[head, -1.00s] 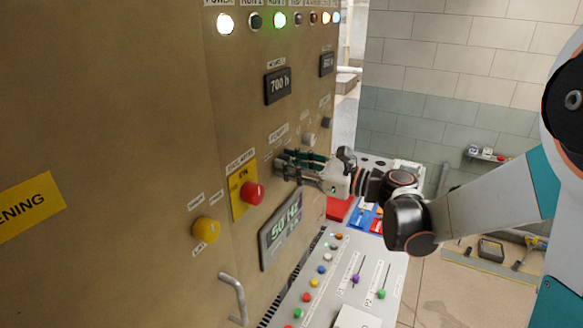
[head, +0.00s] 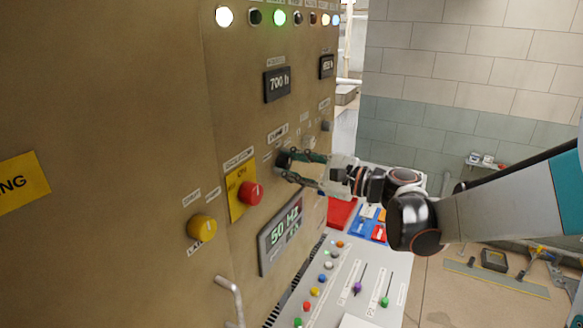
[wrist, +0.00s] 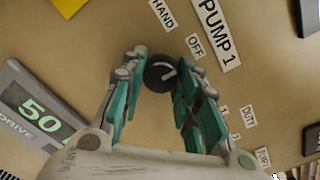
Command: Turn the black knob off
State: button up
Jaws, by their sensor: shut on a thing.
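The black knob (wrist: 159,74) is round with a pale pointer line and sits on the tan panel below the PUMP 1 plate (wrist: 215,32). The line slants up to the right. HAND (wrist: 163,14) and OFF (wrist: 195,46) labels stand above it. My gripper (wrist: 157,88) has its two green-padded fingers on either side of the knob and is shut on it. In the head view my gripper (head: 284,166) reaches the panel from the right, and the knob (head: 281,158) is mostly hidden by the fingers.
A red button (head: 250,193) on a yellow plate and a yellow button (head: 202,228) are left of my gripper. A 50 Hz display (head: 280,233) is below. A sloping desk (head: 335,285) with buttons and sliders juts out underneath. A bent handle (head: 230,298) sticks out lower left.

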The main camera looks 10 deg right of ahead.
dwell(0.4)
jog(key=o, duration=1.1)
jog(key=v, duration=1.2)
